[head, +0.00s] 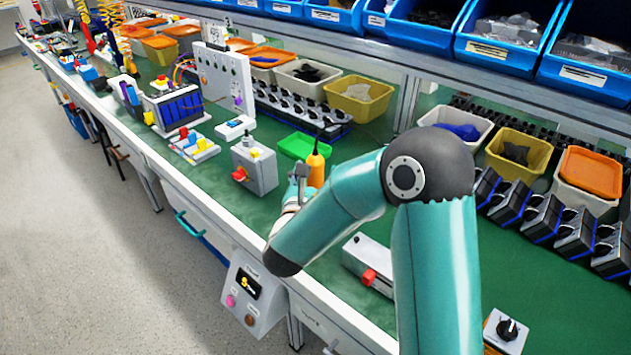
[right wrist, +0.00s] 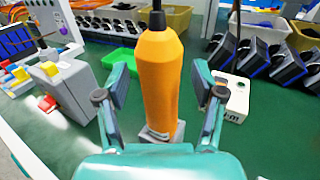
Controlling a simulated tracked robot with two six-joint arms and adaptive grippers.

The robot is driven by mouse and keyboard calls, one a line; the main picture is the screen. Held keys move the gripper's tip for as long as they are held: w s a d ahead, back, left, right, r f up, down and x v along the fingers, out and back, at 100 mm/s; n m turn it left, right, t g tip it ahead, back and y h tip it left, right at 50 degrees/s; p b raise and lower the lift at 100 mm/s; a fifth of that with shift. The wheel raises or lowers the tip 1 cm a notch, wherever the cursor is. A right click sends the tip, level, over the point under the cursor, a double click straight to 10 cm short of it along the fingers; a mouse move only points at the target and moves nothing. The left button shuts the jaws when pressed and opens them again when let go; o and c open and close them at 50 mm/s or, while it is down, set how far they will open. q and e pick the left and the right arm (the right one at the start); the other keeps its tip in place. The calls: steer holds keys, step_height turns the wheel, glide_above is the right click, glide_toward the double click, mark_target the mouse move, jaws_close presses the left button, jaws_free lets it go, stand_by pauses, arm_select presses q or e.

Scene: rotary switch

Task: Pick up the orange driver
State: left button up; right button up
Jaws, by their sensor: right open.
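The orange driver (head: 316,168) hangs or stands upright over the green bench, with a dark top end. It fills the middle of the right wrist view (right wrist: 161,80), with a grey piece at its lower end. My right gripper (head: 300,184) is at the driver and partly hidden by my own arm in the head view. In the right wrist view its two fingers (right wrist: 163,98) are spread on either side of the driver, with gaps visible between fingers and body. My left gripper is not in view.
A grey box with a red knob (head: 255,168) stands left of the driver. A green tray (head: 297,147) lies behind it. Another grey box with a red switch (head: 367,265) is near the front. Bins and rows of black switches line the back.

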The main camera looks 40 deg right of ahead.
jaws_close()
steer(key=shift+r, duration=0.2)
stand_by(0.3)
step_height(320, 180, up, 20)
steer(key=p, duration=0.2)
steer(key=shift+f+p, duration=0.15)
steer(key=shift+p, duration=0.15)
steer(key=c, duration=0.7)
jaws_free()
jaws_close()
